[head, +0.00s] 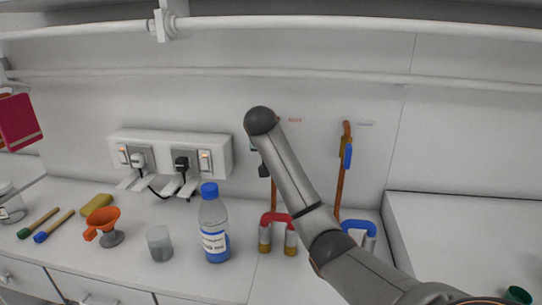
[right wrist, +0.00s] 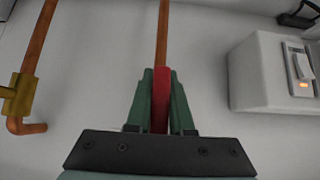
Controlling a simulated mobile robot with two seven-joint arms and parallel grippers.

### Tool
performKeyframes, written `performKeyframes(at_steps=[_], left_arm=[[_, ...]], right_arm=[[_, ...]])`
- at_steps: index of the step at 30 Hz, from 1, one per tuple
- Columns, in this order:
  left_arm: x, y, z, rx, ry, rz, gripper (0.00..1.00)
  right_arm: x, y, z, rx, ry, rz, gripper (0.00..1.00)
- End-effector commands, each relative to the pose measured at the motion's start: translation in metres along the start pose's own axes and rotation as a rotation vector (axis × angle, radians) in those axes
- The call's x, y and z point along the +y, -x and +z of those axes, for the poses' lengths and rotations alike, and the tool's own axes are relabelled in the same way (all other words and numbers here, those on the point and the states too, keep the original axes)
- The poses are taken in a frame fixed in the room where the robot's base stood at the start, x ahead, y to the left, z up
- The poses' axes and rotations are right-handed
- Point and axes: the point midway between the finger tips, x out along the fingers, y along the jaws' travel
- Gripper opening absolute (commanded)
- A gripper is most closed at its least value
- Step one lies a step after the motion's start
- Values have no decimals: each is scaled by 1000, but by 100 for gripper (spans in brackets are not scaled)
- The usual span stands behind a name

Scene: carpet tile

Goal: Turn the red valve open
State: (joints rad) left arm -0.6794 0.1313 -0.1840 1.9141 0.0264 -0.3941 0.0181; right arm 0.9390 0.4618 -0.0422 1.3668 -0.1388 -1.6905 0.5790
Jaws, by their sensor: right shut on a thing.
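In the right wrist view the red valve handle (right wrist: 161,98) is between the green fingers of my right gripper (right wrist: 161,80), which is shut on it. The handle appears in line with the copper pipe (right wrist: 163,32). In the head view my right arm crosses in front and hides the red valve. Only a small bit of the right gripper (head: 254,149) shows left of the arm. The red valve's copper pipe (head: 274,192) shows below it, above a red U-shaped tube (head: 278,217). My left gripper is not in view.
A blue valve handle (head: 348,156) on another copper pipe is right of the arm. A white socket box (head: 222,155) is on the wall at left.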

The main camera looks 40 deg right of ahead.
Motion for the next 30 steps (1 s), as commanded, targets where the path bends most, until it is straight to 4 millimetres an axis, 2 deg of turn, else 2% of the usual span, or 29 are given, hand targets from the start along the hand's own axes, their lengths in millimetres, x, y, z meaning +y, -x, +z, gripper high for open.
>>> performKeyframes(at_steps=[14,15,22,30], left_arm=[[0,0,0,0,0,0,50],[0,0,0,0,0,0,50],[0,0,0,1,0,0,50],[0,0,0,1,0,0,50]], right_arm=[[1,-1,1,-1,12,13,0],[1,-1,1,-1,12,13,22],[0,-1,1,-1,11,12,48],[0,0,0,0,10,10,50]])
